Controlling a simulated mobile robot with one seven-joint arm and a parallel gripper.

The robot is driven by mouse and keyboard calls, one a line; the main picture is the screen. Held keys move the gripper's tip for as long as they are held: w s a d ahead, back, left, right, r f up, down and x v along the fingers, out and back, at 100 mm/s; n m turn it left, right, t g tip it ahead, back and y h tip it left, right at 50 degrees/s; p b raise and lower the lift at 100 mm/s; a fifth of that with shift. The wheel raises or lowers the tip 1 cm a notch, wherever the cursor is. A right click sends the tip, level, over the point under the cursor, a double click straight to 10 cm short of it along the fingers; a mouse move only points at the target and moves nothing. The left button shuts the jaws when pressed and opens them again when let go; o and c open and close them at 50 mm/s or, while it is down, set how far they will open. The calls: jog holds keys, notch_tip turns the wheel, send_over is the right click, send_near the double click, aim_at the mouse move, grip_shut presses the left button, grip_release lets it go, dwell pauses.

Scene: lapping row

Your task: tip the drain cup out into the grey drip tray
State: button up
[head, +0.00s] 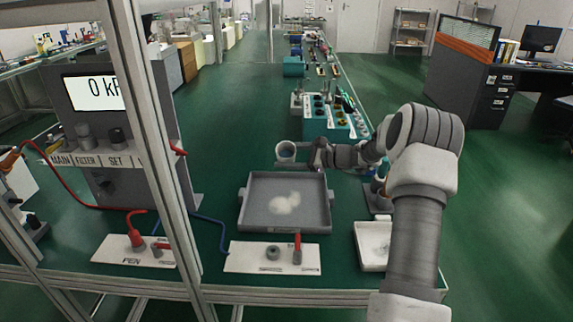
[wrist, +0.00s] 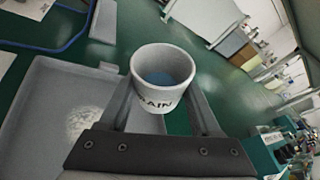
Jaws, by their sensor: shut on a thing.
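The drain cup (head: 286,149) is a small light-grey cup, held at the far edge of the drip tray in the head view. In the wrist view the cup (wrist: 162,78) shows dark lettering ending in "AIN" and a bluish content inside. My gripper (wrist: 160,112) is shut on the cup, one finger on each side. The cup looks about upright. The grey drip tray (head: 244,211) lies on the green bench, with a pale patch on its floor; its rim also shows in the wrist view (wrist: 78,68). My arm reaches in from the right.
A gauge panel (head: 95,92) stands left behind a metal frame post (head: 150,120). Two white valve plates (head: 240,258) lie in front, with red handles. A white tray (head: 370,245) sits at the right under my arm. A teal rack (head: 338,125) stands behind the cup.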

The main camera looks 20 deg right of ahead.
jog(key=shift+w+d+f+n+t+b, duration=0.1)
jog(key=shift+f+n+t+b, duration=0.65)
jog(key=shift+b, duration=2.25)
jog(key=n+b, duration=0.1)
jog(key=b, duration=0.3)
jog(key=n+t+b, duration=0.1)
jog(key=n+b, duration=0.1)
jog(key=b, duration=0.3)
jog(key=shift+f+y, duration=0.4)
jog(key=shift+r+n, duration=0.15)
jog(key=shift+n, duration=0.1)
jog(key=shift+s+f+n+t+y, duration=0.15)
jog(key=shift+n+t+y, duration=0.2)
jog(key=shift+n, duration=0.45)
jog(key=shift+s+f+n+t+y, duration=0.1)
jog(key=shift+n+t+y, duration=0.2)
jog(key=shift+n, duration=0.5)
jog(key=shift+r, duration=0.1)
